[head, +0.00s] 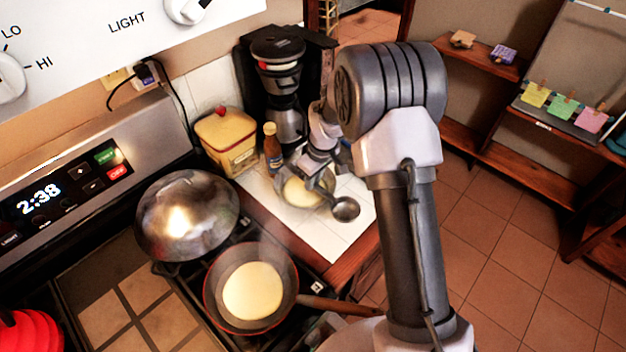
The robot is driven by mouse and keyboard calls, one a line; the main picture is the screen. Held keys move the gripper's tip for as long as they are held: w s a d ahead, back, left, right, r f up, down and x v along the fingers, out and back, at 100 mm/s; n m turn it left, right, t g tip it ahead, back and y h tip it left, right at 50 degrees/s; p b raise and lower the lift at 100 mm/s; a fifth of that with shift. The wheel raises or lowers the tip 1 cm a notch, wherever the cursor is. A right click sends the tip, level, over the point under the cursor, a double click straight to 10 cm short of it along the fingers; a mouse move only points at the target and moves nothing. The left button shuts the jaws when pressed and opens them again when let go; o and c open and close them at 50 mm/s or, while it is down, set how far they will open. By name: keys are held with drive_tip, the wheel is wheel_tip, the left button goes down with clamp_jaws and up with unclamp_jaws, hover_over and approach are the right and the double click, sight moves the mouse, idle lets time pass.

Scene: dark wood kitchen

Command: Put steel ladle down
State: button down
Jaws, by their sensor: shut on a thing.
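The steel ladle (345,208) shows its round bowl just right of a mixing bowl (301,193) with pale batter in it. My gripper (322,178) is above the mixing bowl and shut on the ladle. Most of the ladle's handle is hidden by the gripper and arm. The ladle's bowl is over the white tiled counter (325,238); I cannot tell whether it touches the counter. The mixing bowl is partly covered by my gripper.
A frying pan (228,310) with a pancake (253,290) is on the stove, beside a domed steel lid (186,215). A bottle (272,150), yellow container (228,140) and coffee maker (285,85) stand behind the bowl. The counter's front corner is clear.

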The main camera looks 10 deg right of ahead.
drive_tip(key=shift+f+b, duration=0.3)
drive_tip(key=shift+f, duration=0.1)
drive_tip(key=c, duration=1.3)
unclamp_jaws()
drive_tip(key=shift+r, duration=0.1)
